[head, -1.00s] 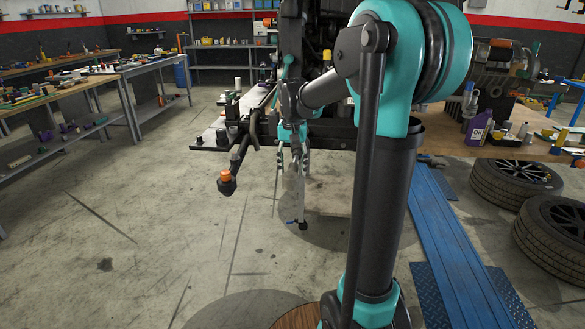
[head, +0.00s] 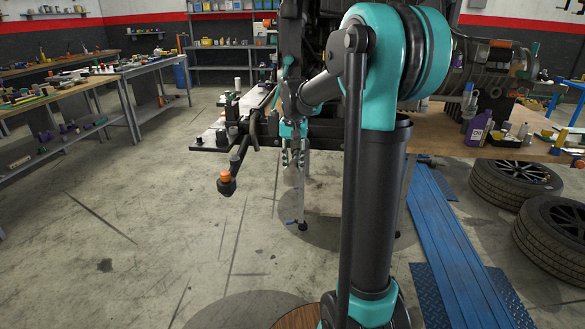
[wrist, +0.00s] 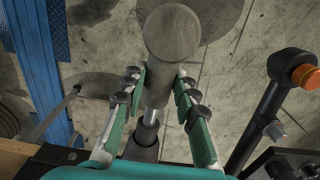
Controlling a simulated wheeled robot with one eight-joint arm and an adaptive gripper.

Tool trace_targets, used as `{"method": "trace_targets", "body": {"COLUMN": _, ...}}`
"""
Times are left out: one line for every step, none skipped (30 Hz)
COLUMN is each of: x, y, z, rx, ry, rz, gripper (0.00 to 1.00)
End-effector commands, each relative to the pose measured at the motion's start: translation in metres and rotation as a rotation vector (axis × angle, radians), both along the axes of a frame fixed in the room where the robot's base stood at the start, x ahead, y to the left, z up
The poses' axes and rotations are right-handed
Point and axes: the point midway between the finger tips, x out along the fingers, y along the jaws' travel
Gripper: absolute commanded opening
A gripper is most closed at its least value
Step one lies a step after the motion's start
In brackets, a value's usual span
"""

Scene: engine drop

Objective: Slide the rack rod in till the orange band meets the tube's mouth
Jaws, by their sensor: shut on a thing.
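A grey rod piece (wrist: 157,88) with a wide round end (wrist: 172,33) lies between the green fingers of my gripper (wrist: 158,82) in the wrist view. My gripper is shut on it. Behind it a thinner bright rod section (wrist: 150,117) runs into a dark grey tube (wrist: 143,143) near my palm. I see no orange band on this rod; the part near the tube is partly hidden. In the head view my gripper (head: 293,157) hangs below the dark engine frame, and the rod is too small to make out.
A dark arm with an orange cap (head: 225,176) sticks out left of my gripper; the orange cap (wrist: 306,77) also shows in the wrist view. A blue ramp (head: 450,240) and tyres (head: 515,183) are at right. The floor at left is open.

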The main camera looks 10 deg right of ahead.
Motion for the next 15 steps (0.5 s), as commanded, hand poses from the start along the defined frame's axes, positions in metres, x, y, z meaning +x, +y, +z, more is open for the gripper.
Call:
{"method": "trace_targets", "body": {"x": 0.0058, "y": -0.0019, "z": 0.0003, "rx": 0.0, "ry": 0.0, "rz": -0.001, "gripper": 0.0}}
{"method": "trace_targets", "body": {"x": 0.0074, "y": -0.0024, "z": 0.0003, "rx": 0.0, "ry": 0.0, "rz": 0.0, "gripper": 0.0}}
{"method": "trace_targets", "body": {"x": 0.0083, "y": -0.0027, "z": 0.0003, "rx": 0.0, "ry": 0.0, "rz": 0.0, "gripper": 0.0}}
{"method": "trace_targets", "body": {"x": 0.0083, "y": -0.0026, "z": 0.0003, "rx": 0.0, "ry": 0.0, "rz": 0.0, "gripper": 0.0}}
{"method": "trace_targets", "body": {"x": 0.0081, "y": -0.0025, "z": 0.0003, "rx": 0.0, "ry": 0.0, "rz": 0.0, "gripper": 0.0}}
{"method": "trace_targets", "body": {"x": 0.0079, "y": -0.0025, "z": 0.0002, "rx": 0.0, "ry": 0.0, "rz": 0.0, "gripper": 0.0}}
{"method": "trace_targets", "body": {"x": 0.0078, "y": -0.0024, "z": 0.0002, "rx": 0.0, "ry": 0.0, "rz": 0.0, "gripper": 0.0}}
{"method": "trace_targets", "body": {"x": 0.0078, "y": -0.0024, "z": 0.0002, "rx": 0.0, "ry": 0.0, "rz": 0.001, "gripper": 0.0}}
{"method": "trace_targets", "body": {"x": 0.0077, "y": -0.0024, "z": 0.0002, "rx": 0.0, "ry": 0.0, "rz": 0.001, "gripper": 0.0}}
{"method": "trace_targets", "body": {"x": 0.0077, "y": -0.0024, "z": 0.0002, "rx": 0.0, "ry": 0.0, "rz": 0.001, "gripper": 0.0}}
{"method": "trace_targets", "body": {"x": 0.0076, "y": -0.0024, "z": 0.0001, "rx": 0.0, "ry": 0.0, "rz": 0.001, "gripper": 0.32}}
{"method": "trace_targets", "body": {"x": 0.0076, "y": -0.0024, "z": 0.0001, "rx": 0.0, "ry": 0.0, "rz": 0.001, "gripper": 0.37}}
{"method": "trace_targets", "body": {"x": 0.0076, "y": -0.0024, "z": 0.0001, "rx": 0.0, "ry": 0.0, "rz": 0.001, "gripper": 0.41}}
{"method": "trace_targets", "body": {"x": 0.0075, "y": -0.0023, "z": 0.0001, "rx": 0.0, "ry": 0.0, "rz": 0.001, "gripper": 0.45}}
{"method": "trace_targets", "body": {"x": 0.0075, "y": -0.0023, "z": 0.0, "rx": 0.0, "ry": 0.0, "rz": 0.0, "gripper": 0.5}}
